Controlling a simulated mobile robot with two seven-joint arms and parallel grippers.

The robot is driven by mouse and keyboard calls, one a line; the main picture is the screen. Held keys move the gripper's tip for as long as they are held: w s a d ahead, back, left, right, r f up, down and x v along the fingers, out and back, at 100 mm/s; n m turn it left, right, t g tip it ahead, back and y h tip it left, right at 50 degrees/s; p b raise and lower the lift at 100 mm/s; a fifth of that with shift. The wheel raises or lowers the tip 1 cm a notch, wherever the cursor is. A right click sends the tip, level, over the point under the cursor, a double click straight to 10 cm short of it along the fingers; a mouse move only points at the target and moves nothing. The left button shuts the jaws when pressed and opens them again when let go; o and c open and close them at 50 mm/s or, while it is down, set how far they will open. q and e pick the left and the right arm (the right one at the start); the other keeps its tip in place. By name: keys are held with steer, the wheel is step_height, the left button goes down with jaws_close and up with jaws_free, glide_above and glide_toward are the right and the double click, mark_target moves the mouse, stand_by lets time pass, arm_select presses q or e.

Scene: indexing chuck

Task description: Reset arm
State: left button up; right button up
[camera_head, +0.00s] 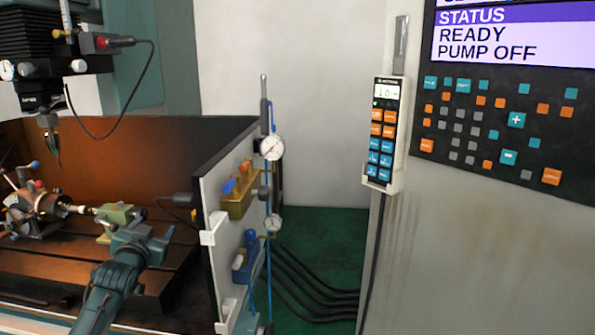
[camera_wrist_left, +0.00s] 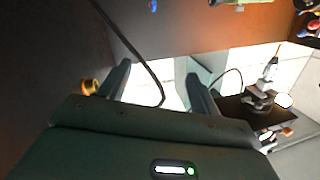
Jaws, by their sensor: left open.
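My left gripper (camera_head: 145,238) is in the lower left of the head view, in front of the machine bed. I cannot tell from these views whether the gripper touches the block. My right gripper is not in view.
The machine spindle (camera_head: 48,140) hangs above the chuck. A side panel (camera_head: 225,230) with gauges and valves bounds the bed on the right. A hand pendant (camera_head: 383,130) hangs beside the control panel (camera_head: 500,110), whose screen reads READY and PUMP OFF. Black hoses (camera_head: 310,280) lie on the green floor.

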arm_select(q)
steer(key=s+d+f+m+g+h, duration=0.1)
steer(key=s+d+f+g+h, duration=0.1)
steer(key=s+d+f, duration=0.6)
steer(key=s+d+f+m+g+h, duration=0.15)
steer(key=s+d+f, duration=0.35)
steer(key=s+f, duration=0.65)
steer(key=s+d+f+n+g+h, duration=0.1)
steer(key=s+d+f, duration=0.2)
steer(key=s, duration=0.7)
steer(key=s+d+f+n+g, duration=0.1)
steer(key=s+d+f, duration=0.3)
steer(key=s, duration=0.6)
steer(key=shift+d+g+h, duration=0.35)
steer(key=shift+d+g, duration=0.3)
steer(key=shift+d, duration=0.05)
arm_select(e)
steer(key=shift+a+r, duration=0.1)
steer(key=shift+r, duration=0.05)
arm_select(q)
steer(key=shift+s, duration=0.1)
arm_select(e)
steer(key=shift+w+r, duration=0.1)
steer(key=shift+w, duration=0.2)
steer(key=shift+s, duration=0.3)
